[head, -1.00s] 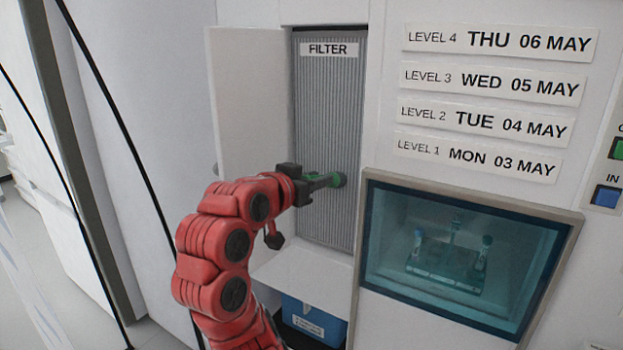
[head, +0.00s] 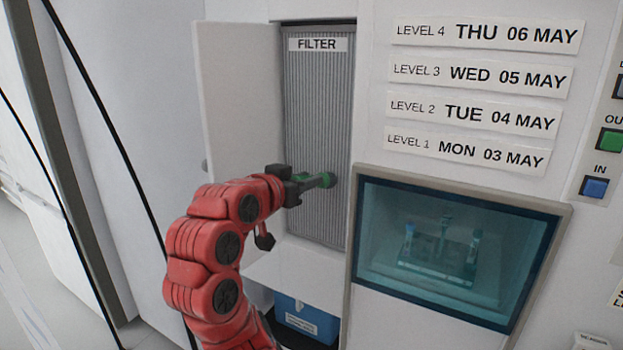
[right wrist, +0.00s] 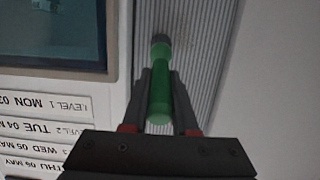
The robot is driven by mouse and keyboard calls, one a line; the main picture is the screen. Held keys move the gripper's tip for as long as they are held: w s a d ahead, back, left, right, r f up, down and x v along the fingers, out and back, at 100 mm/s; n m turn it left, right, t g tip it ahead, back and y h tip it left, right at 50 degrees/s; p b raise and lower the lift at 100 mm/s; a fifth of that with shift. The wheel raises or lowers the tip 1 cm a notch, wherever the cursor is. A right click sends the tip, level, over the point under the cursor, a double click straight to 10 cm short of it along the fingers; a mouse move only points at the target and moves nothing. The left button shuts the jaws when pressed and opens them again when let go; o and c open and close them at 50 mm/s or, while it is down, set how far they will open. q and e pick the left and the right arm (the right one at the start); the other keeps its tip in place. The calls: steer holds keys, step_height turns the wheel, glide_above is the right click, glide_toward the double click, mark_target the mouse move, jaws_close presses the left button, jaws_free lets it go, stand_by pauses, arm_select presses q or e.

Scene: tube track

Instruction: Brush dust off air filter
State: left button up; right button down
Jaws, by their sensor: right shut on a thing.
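The air filter (head: 317,110) is a tall grey ribbed panel labelled FILTER, upright in an open bay in the white cabinet. Its ribs also show in the right wrist view (right wrist: 205,35). My right gripper (head: 308,184) is in front of the filter's lower half. It is shut on a green-handled brush (right wrist: 160,95), whose dark head points at the ribs. The brush also shows in the head view (head: 325,180). The head is at or very near the filter face; I cannot tell if it touches. Dust is hard to make out. My left gripper is not in view.
The bay's white door (head: 238,95) stands open on the left. A blue bin (head: 305,318) sits below the filter. Right of the filter are a glass window (head: 450,245) with a tube rack behind it, date labels (head: 485,75), and green and blue buttons (head: 594,187).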

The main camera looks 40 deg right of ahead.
steer(key=w+a+f+b, duration=0.2)
steer(key=w+f, duration=0.2)
steer(key=w, duration=0.2)
steer(key=shift+w+a+f, duration=0.25)
steer(key=shift+a, duration=0.1)
stand_by(1.1)
steer(key=s, duration=0.1)
steer(key=s+d, duration=0.1)
steer(key=s, duration=0.1)
steer(key=shift+s+d, duration=0.2)
stand_by(0.7)
steer(key=shift+w, duration=0.1)
steer(key=w, duration=0.1)
steer(key=w+a, duration=0.1)
steer(key=w, duration=0.1)
steer(key=shift+w+a, duration=0.1)
steer(key=shift+a, duration=0.1)
stand_by(0.6)
